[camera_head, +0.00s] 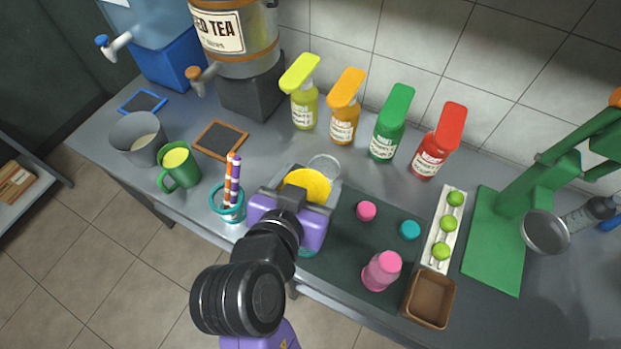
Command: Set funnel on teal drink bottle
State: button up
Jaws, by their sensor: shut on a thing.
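The yellow funnel (308,183) is held in my gripper (306,186), whose grey fingers are closed on it from either side. The purple gripper body and black wrist cover much of the area just in front of it. A small bit of teal (308,253) shows below the gripper body and appears to be part of the teal drink bottle. The rest of it is hidden, so I cannot tell whether the funnel touches it. A loose teal cap (410,230) lies on the dark mat.
A pink bottle (381,272), pink cap (366,211) and brown box (429,299) are to the right. A clear glass (325,167) is just behind the funnel. A teal straw holder (229,207) and green mug (178,168) are left. Several syrup bottles stand behind.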

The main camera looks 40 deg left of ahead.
jog(key=shift+f+b, duration=2)
jog(key=shift+f, duration=0.8)
jog(key=shift+f, duration=0.1)
jog(key=o, duration=1.4)
jog(key=shift+o, duration=0.4)
jog(key=shift+r+p, duration=3.05)
jog(key=shift+r, duration=0.5)
